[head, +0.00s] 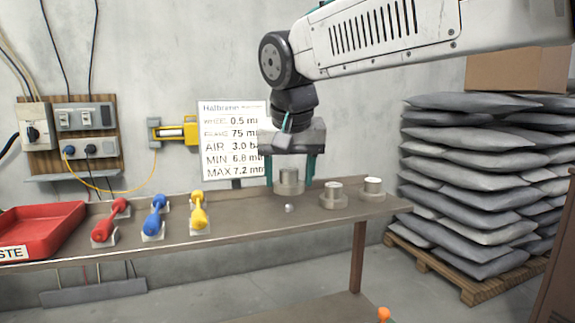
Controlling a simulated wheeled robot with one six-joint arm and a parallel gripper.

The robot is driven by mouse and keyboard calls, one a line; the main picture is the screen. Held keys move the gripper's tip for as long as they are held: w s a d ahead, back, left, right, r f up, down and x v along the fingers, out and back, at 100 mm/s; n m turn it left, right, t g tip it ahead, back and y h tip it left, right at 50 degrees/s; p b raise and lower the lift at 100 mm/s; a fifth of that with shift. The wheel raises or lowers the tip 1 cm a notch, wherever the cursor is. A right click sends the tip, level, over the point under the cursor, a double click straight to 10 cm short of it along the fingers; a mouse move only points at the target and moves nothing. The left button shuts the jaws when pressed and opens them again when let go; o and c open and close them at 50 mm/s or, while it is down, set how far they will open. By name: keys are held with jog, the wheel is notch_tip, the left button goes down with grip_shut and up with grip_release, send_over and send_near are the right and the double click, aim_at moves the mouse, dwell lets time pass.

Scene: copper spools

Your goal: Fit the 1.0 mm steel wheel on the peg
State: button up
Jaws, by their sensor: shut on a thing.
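My gripper (289,185) points down over the right part of the bench, with a teal finger on each side of a grey metal wheel (289,176). It is shut on this wheel, which has a raised round hub and a wider lower rim. Whether the wheel touches the bench is not clear. Two similar grey wheels, a middle one (333,192) and a right one (373,186), stand to the right on the bench. No size marking is readable on any wheel. A small pale round knob (289,208) shows just below the held wheel; I cannot tell whether it is the peg.
The bench (250,222) also holds a red tray (40,225) at the left and red (110,221), blue (154,216) and yellow (198,211) spools. A sign (222,140) reading "0.5" for the wheel stands behind. Stacked grey sacks (480,160) stand right of the bench.

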aim_at(290, 185)
jog(key=shift+f, duration=1.65)
jog(key=shift+f, duration=0.3)
jog(key=o, duration=1.1)
jog(key=shift+o, duration=0.2)
jog(key=shift+s+r, duration=0.1)
jog(key=v, duration=0.7)
jog(key=shift+s+r, duration=0.1)
jog(key=shift+r, duration=0.2)
